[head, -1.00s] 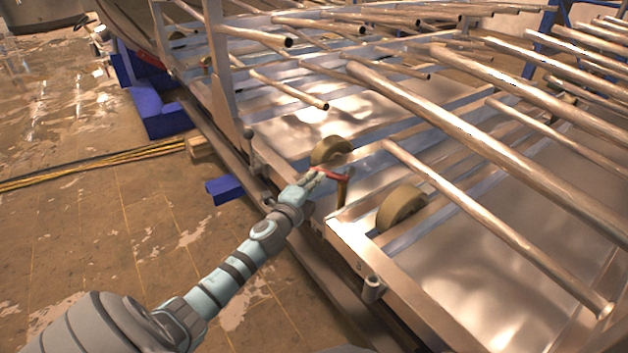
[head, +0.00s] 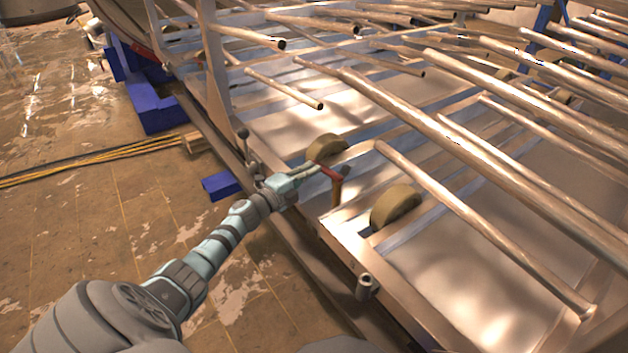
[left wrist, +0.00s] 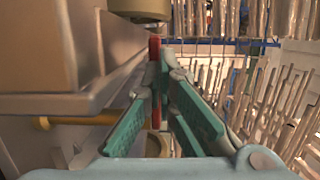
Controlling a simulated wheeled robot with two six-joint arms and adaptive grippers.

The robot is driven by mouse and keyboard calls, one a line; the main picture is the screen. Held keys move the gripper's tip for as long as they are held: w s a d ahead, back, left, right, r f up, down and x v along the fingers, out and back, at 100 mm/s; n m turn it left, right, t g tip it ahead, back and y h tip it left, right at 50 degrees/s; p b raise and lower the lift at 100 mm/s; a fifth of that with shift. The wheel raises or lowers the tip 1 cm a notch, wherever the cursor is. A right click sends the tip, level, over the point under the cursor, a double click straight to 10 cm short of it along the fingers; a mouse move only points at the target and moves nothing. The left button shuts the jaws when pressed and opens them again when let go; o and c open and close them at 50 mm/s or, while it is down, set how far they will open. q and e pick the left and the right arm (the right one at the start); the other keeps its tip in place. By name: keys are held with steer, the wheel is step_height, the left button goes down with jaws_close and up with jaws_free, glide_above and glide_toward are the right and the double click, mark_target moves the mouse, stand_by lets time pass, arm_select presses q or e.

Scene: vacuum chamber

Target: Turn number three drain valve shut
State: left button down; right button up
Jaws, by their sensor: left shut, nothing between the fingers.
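The valve has a red lever handle (head: 329,171) on a brown upright stem (head: 336,191) at the near edge of the metal frame. My left gripper (head: 314,168) is at the handle's left end in the head view. In the left wrist view the gripper's teal fingers (left wrist: 165,72) come together at the red handle (left wrist: 154,49), which shows above and below the tips. The fingers are shut with nothing held between them, and the tips look close against the handle. Exact contact is hard to tell. No number is readable on the valve. My right gripper is out of view.
Two tan wheels (head: 397,205) sit in the frame beside the valve. Long metal pipes (head: 480,220) stick out over the frame. A small upright post (head: 246,146) stands left of the gripper. A blue block (head: 220,186) lies on the open floor.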

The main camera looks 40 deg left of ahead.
arm_select(q)
steer(key=shift+w, duration=0.45)
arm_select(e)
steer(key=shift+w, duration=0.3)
